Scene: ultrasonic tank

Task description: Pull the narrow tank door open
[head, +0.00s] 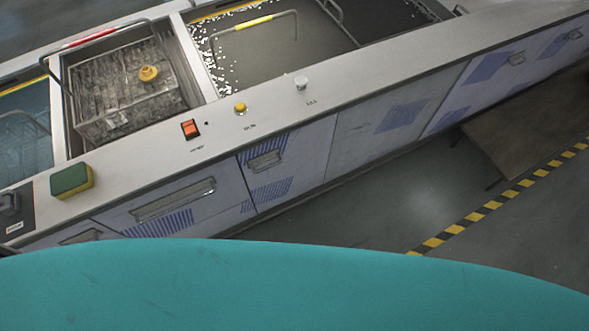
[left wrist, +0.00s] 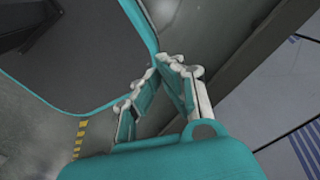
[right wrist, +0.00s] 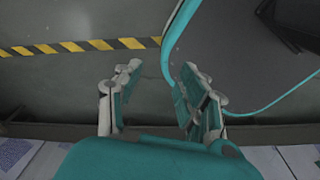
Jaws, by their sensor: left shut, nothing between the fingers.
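The narrow tank door (head: 290,170) is in the front of the tank bench in the head view, with a small metal handle (head: 265,160) near its top left and blue hatched patches. It looks closed, flush with the panels beside it. Neither gripper shows in the head view. In the left wrist view my left gripper (left wrist: 162,66) is shut and empty, over the floor with pale panels to the right. In the right wrist view my right gripper (right wrist: 160,72) is open and empty, above the floor. No door handle shows in either wrist view.
A wider panel with a long handle (head: 173,200) is left of the door. A green and yellow sponge (head: 71,181), an orange switch (head: 190,129) and knobs sit on the bench top. A brown board (head: 530,130) stands low at right. Striped tape (head: 490,205) crosses the clear floor.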

